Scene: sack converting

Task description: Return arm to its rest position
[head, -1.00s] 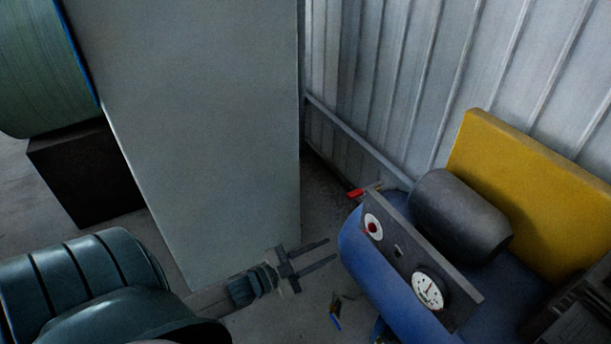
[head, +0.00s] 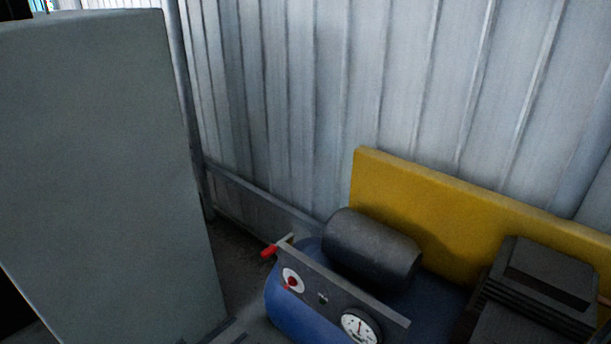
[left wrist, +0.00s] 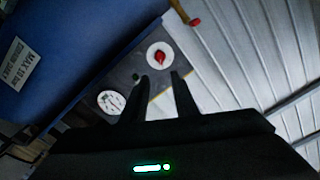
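My left gripper shows in the left wrist view (left wrist: 160,77) with its two dark fingers apart and nothing between them. In the head view only a small grey part of it shows at the bottom edge, left of the compressor. The blue compressor (head: 287,318) has a dark panel with a red knob on a white disc and a white gauge. In the wrist view the panel (left wrist: 135,82) lies behind the fingertips; I cannot tell the distance. My right gripper is in neither view.
A tall grey cabinet (head: 100,170) stands on the left. A corrugated metal wall (head: 300,100) is behind. A red-handled valve (head: 269,251) sticks out from the compressor. A yellow panel (head: 420,195) and dark stacked boxes (head: 540,285) are at the right.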

